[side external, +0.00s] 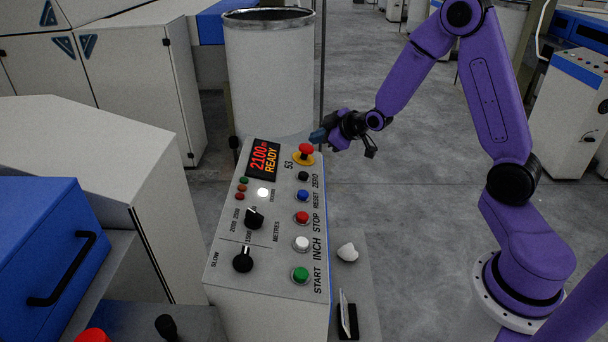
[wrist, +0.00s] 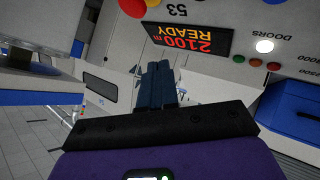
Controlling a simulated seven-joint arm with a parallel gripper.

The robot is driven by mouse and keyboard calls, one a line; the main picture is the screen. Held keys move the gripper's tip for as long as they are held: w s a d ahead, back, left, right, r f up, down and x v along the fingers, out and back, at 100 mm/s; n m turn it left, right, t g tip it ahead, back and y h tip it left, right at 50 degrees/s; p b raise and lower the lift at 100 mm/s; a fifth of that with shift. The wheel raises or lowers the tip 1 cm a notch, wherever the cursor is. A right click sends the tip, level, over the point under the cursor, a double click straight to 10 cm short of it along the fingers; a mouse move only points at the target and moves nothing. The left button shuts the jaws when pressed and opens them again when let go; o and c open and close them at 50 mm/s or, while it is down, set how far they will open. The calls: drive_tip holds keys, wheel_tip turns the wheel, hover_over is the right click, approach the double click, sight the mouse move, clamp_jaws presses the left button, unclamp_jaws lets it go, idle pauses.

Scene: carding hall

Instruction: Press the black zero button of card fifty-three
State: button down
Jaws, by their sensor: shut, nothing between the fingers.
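The control panel (side external: 228,262) of card 53 stands in the middle of the side view. Its black ZERO button (side external: 303,176) sits between the red emergency stop (side external: 306,149) on a yellow base and the blue RESET button (side external: 302,195). My gripper (side external: 318,136) is above the panel's far end, close to the emergency stop and apart from the ZERO button. In the wrist view its fingers (wrist: 160,75) are together and hold nothing. The lit display (wrist: 188,39) reads 2100 m READY there, and the emergency stop (wrist: 132,7) shows at the top edge.
Red STOP (side external: 302,217), white INCH (side external: 302,243) and green START (side external: 300,274) buttons continue the row. Two black knobs (side external: 243,263) stand left of it. A white lump (side external: 347,252) lies right of the panel. A tall white can (side external: 270,75) stands behind it.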

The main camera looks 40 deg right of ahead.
sight(303, 176)
drive_tip(key=shift+f, duration=0.1)
drive_tip(key=shift+w+a+f, duration=0.25)
drive_tip(key=shift+a+f, duration=0.05)
drive_tip(key=shift+f, duration=1.1)
drive_tip(key=shift+w+a+f, duration=0.25)
drive_tip(key=shift+w+f, duration=0.05)
drive_tip(key=shift+f, duration=1.1)
drive_tip(key=shift+w+a+f, duration=0.25)
drive_tip(key=shift+a+f, duration=0.05)
drive_tip(key=shift+f, duration=1.1)
drive_tip(key=shift+f, duration=0.15)
drive_tip(key=shift+f, duration=0.25)
drive_tip(key=shift+w+a+f, duration=0.15)
drive_tip(key=shift+f, duration=0.3)
drive_tip(key=shift+r, duration=0.1)
drive_tip(key=shift+s+d+r, duration=0.2)
drive_tip(key=shift+r, duration=0.55)
